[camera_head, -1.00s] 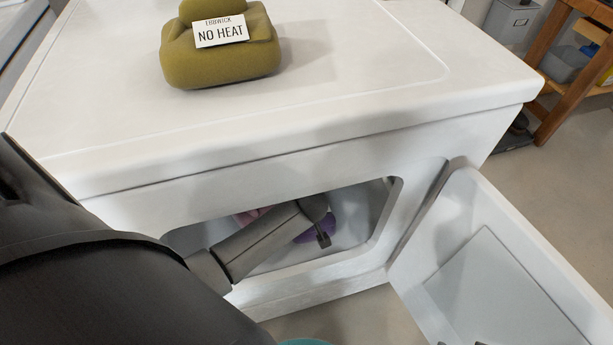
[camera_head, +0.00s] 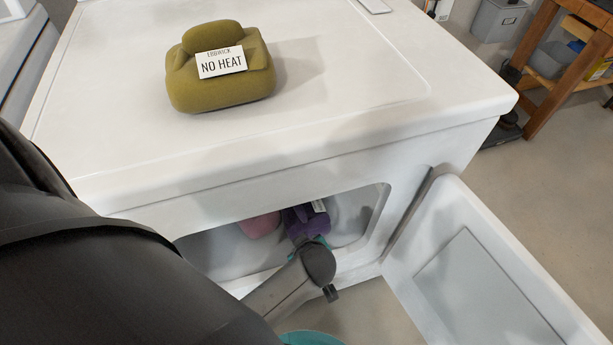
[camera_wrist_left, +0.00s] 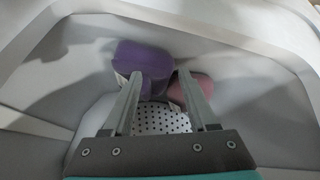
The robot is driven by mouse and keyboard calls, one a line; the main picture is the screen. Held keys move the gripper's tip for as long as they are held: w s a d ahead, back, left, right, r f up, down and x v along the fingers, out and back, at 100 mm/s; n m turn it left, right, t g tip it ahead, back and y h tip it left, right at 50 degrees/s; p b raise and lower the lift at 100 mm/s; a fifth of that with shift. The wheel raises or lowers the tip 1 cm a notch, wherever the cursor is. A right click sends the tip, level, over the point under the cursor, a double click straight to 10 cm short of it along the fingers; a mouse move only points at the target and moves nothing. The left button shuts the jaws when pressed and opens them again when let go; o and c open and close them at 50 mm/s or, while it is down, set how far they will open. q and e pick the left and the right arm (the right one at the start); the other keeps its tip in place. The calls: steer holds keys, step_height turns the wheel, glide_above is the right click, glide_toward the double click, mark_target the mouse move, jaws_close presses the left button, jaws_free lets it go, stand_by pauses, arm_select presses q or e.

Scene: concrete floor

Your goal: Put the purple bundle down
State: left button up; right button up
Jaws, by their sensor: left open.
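The purple bundle (camera_head: 304,220) is inside the white dryer, with a small pale tag on it. It also shows in the left wrist view (camera_wrist_left: 144,58), deep in the drum in front of my left gripper. My left gripper (camera_wrist_left: 170,80) is open, with its two fingers apart and pointing into the drum. In the wrist view the left finger overlaps the bundle's lower part; I cannot tell whether they touch. In the head view my left wrist is at the door opening and hides the fingers. My right gripper is not in view.
A pink bundle (camera_head: 260,225) lies beside the purple one in the drum. The dryer door (camera_head: 480,280) hangs open at right. A mustard bundle labelled "NO HEAT" (camera_head: 218,85) sits on the dryer top (camera_head: 350,90). A teal rim (camera_head: 310,338) shows below.

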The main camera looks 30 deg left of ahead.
arm_select(q)
steer(key=s+d+f+m+g+h, duration=0.1)
steer(key=s+f+m+h, duration=0.3)
steer(key=s+m, duration=0.5)
steer(key=f+m+g, duration=0.1)
steer(key=m, duration=0.5)
steer(key=shift+s+d+f+m, duration=0.2)
steer(key=shift+s+d+m, duration=0.05)
steer(key=shift+m, duration=0.05)
